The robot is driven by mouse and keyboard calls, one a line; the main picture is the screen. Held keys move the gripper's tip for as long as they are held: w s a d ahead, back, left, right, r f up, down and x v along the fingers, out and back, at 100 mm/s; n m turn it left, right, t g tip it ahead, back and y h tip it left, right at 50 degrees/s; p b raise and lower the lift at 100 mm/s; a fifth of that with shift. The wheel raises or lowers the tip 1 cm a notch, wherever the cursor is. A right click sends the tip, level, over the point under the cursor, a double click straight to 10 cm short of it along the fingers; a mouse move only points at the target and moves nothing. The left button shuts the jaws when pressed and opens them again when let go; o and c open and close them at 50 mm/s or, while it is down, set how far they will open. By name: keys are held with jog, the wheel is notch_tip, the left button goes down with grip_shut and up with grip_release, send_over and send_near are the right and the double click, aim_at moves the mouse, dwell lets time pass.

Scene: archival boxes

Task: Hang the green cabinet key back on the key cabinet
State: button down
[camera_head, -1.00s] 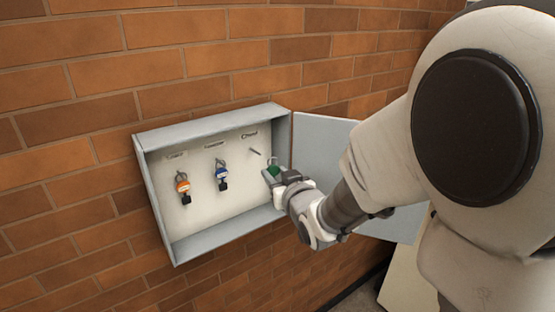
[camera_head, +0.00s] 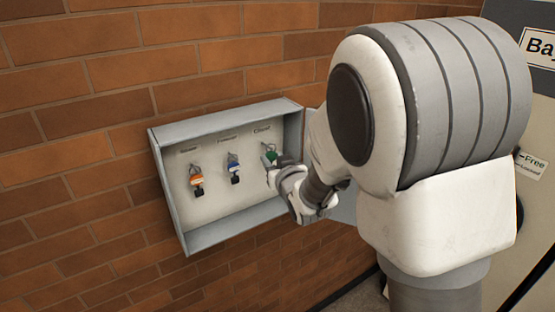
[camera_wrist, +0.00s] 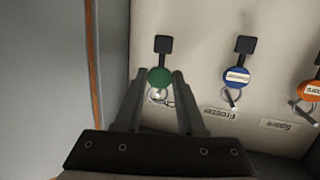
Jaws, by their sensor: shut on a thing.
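The green cabinet key, with its round green tag (camera_head: 271,156), is at the right-hand hook position of the open grey key cabinet (camera_head: 166,192). My gripper (camera_head: 274,163) is shut on its tag. In the wrist view, which is upside down, the green tag (camera_wrist: 160,78) sits between the two fingertips (camera_wrist: 159,74). Its black key head and metal ring lie on either side of the tag. The ring is close to the back panel at a hook; I cannot tell whether it is around the hook.
An orange-tagged key (camera_head: 196,181) and a blue-tagged key (camera_head: 233,168) hang on the left and middle hooks, under labels. The blue tag (camera_wrist: 237,77) also shows in the wrist view. The cabinet door (camera_wrist: 45,90) stands open beside my gripper.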

jog(key=shift+w+a, duration=0.2)
jog(key=shift+w, duration=0.05)
jog(key=shift+w+a+f+b, duration=0.1)
jog(key=shift+w+f+b, duration=0.15)
jog(key=shift+b, duration=0.1)
jog(key=shift+w+a+f+b, duration=0.2)
jog(key=shift+w+b, duration=0.1)
jog(key=shift+b, duration=0.45)
jog(key=shift+c, duration=2.2)
grip_release()
jog(key=shift+s, duration=0.1)
